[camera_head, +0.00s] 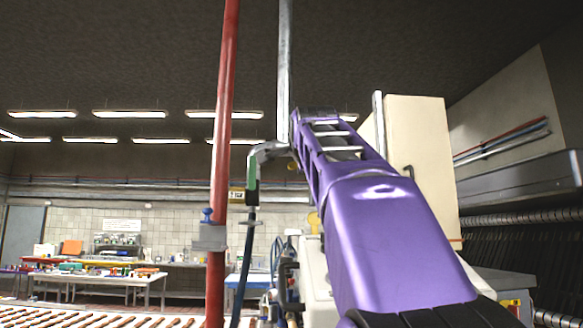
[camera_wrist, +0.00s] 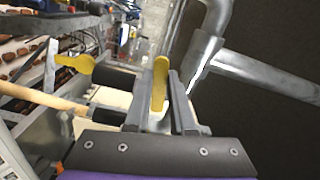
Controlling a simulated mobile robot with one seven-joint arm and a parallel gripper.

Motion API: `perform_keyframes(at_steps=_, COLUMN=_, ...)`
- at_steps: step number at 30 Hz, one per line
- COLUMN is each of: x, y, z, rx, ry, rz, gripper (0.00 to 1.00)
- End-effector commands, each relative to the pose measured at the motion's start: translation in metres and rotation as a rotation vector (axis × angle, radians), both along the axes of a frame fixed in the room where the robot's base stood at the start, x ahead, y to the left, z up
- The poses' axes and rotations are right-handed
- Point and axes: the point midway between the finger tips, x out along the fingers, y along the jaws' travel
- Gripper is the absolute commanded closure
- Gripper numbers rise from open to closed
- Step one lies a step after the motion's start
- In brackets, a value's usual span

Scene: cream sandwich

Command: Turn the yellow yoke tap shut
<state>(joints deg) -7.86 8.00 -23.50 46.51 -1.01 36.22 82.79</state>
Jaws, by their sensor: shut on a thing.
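In the wrist view, a flat yellow tap handle (camera_wrist: 159,84) stands upright between the two fingers of my gripper (camera_wrist: 161,95). My gripper is shut on this handle. The body beneath the handle is hidden by the fingers and the gripper's front. A second yellow lever (camera_wrist: 75,63) is apart from the fingers, to their left. In the head view my purple arm reaches up beside the grey pipe, and its fingers cannot be made out. A yellow piece (camera_head: 314,222) shows lower down, left of my arm.
A bent grey pipe (camera_wrist: 239,68) runs close to the right of the fingers. In the head view a red pipe (camera_head: 222,130) with a blue tap (camera_head: 207,215) rises left of my arm. A cream cabinet (camera_head: 418,150) stands behind the arm on the right.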

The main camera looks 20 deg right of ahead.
Motion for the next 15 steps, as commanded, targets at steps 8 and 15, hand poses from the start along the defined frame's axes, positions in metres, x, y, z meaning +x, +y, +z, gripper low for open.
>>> perform_keyframes(at_steps=8, x=0.0005, y=0.0008, z=0.0073, rx=0.141, ry=-0.042, rz=0.000, gripper=1.00)
perform_keyframes(at_steps=15, x=0.0002, y=0.0007, z=0.0094, rx=0.194, ry=-0.059, rz=0.001, gripper=1.00)
